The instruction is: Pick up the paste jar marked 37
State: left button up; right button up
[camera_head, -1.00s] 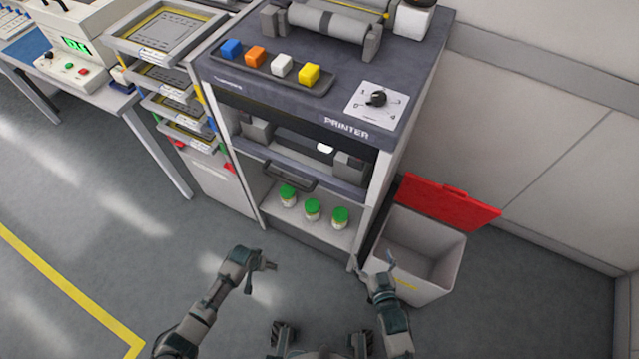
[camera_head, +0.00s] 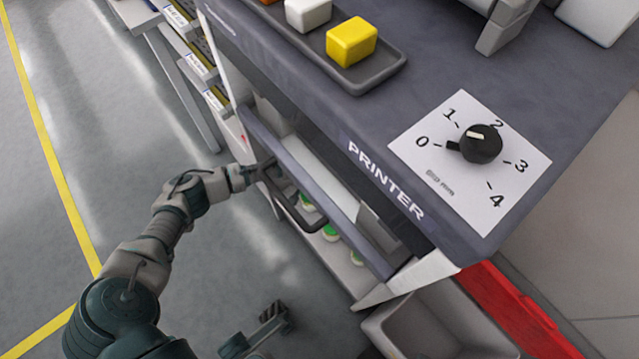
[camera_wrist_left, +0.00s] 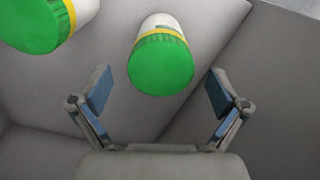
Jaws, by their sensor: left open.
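Green-lidded paste jars (camera_head: 329,233) stand on the low shelf under the printer, partly hidden by the dark handle. No number can be read on any jar. My left gripper (camera_head: 258,176) reaches in at the shelf's left side, its fingertips hidden in the head view. In the left wrist view the left gripper (camera_wrist_left: 160,92) is open and empty. One jar (camera_wrist_left: 161,62) lies ahead between the lines of its fingers, just beyond the tips. A second jar (camera_wrist_left: 32,24) is at the upper left, outside the fingers.
The dark handle (camera_head: 288,203) crosses just above the jars, close to my left wrist. The printer top (camera_head: 440,75) overhangs the shelf. The floor at left is clear.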

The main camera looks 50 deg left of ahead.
pick_arm(q)
notch_tip(320, 180, down, 3)
jog(key=shift+s+a+f+b, duration=0.1)
jog(key=shift+b, duration=0.4)
jog(key=shift+r, duration=0.3)
jog(key=c, duration=1.8)
